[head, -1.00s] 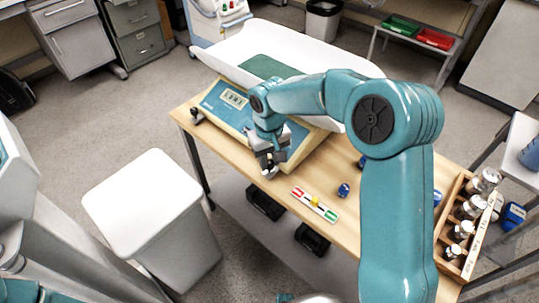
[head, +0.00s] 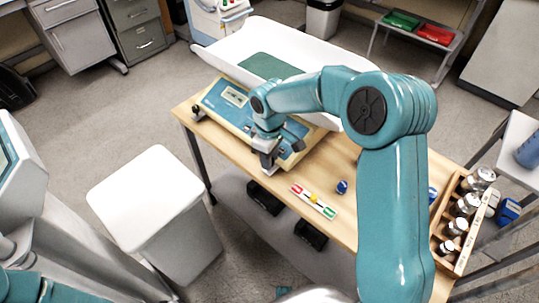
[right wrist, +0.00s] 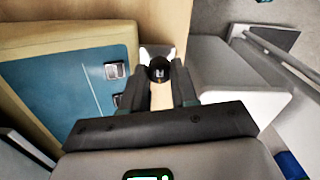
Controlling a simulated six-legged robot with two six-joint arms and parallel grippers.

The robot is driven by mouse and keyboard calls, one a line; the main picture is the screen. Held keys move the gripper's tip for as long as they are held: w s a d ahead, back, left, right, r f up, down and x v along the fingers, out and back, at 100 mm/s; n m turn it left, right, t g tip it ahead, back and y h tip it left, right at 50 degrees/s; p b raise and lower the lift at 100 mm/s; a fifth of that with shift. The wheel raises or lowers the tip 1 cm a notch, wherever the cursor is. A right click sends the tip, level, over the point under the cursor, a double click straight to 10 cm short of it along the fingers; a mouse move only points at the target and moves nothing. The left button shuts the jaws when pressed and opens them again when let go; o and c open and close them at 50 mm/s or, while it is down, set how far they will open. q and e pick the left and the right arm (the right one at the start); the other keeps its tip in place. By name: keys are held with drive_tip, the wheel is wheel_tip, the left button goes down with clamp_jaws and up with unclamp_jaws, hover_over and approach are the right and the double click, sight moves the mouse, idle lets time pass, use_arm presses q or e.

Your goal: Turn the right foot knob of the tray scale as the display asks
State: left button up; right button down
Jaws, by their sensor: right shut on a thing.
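The tray scale has a white pan (head: 300,50) on a blue and cream body (head: 215,105) with a small display (head: 235,96); its digits are too small to read. The left foot knob (head: 198,113) is black and sits at the body's left front corner. My right gripper (head: 268,166) is at the scale's right front corner. In the right wrist view its fingers (right wrist: 159,72) are shut on the dark, round right foot knob (right wrist: 158,70). In the head view the gripper hides this knob. My left gripper is not in view.
The scale stands on a wooden table (head: 240,150). A red, white and green strip with a yellow piece (head: 313,200) and a blue object (head: 342,187) lie right of the gripper. A wooden rack of jars (head: 462,215) stands at the right end. A white bin (head: 150,200) is in front.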

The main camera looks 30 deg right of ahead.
drive_tip(key=shift+w+r, duration=0.1)
idle(0.3)
drive_tip(key=c, duration=0.9)
unclamp_jaws()
drive_tip(key=shift+o, duration=0.2)
wheel_tip(320, 180, up, 16)
drive_tip(key=p, duration=0.2)
drive_tip(key=shift+r, duration=0.15)
